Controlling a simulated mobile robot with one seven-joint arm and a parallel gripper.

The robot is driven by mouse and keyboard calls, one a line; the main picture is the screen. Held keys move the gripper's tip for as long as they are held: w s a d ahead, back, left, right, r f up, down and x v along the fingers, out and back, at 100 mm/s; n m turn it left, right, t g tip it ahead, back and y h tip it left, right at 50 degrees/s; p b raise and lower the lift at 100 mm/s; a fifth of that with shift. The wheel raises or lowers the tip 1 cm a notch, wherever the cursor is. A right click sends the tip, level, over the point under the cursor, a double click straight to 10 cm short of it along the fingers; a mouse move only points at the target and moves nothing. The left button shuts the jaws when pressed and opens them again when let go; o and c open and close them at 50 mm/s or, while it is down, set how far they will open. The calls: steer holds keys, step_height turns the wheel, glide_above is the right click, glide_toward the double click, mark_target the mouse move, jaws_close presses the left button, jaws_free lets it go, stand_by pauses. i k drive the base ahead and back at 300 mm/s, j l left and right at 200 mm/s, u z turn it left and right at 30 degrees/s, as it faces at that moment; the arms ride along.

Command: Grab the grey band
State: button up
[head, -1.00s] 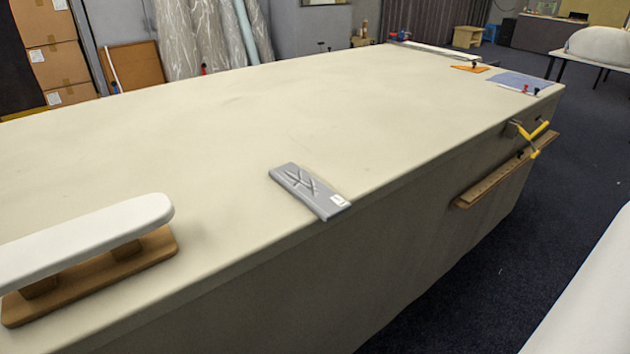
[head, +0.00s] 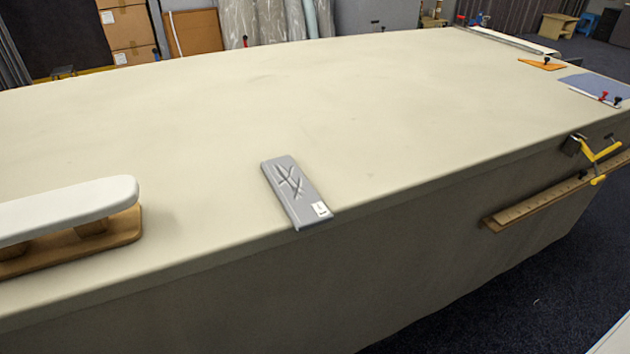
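The grey band (head: 291,187) lies flat on the long cloth-covered table (head: 400,110), close to its front edge, near the middle of the head view. It is a flat grey strip with a raised crossed-line pattern and a small white label at its near end. Its near end reaches the table's front edge. Nothing covers it. My gripper is not in view.
A white padded board on a wooden base (head: 70,215) stands at the left. At the far right lie an orange piece (head: 541,64) and a blue-grey cloth (head: 592,85). A yellow clamp (head: 597,152) and wooden rail (head: 550,195) stick out from the table's side. Cloth around the band is clear.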

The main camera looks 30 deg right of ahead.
mark_target(304, 207)
steer(key=l, duration=1.95)
steer(key=k, duration=0.05)
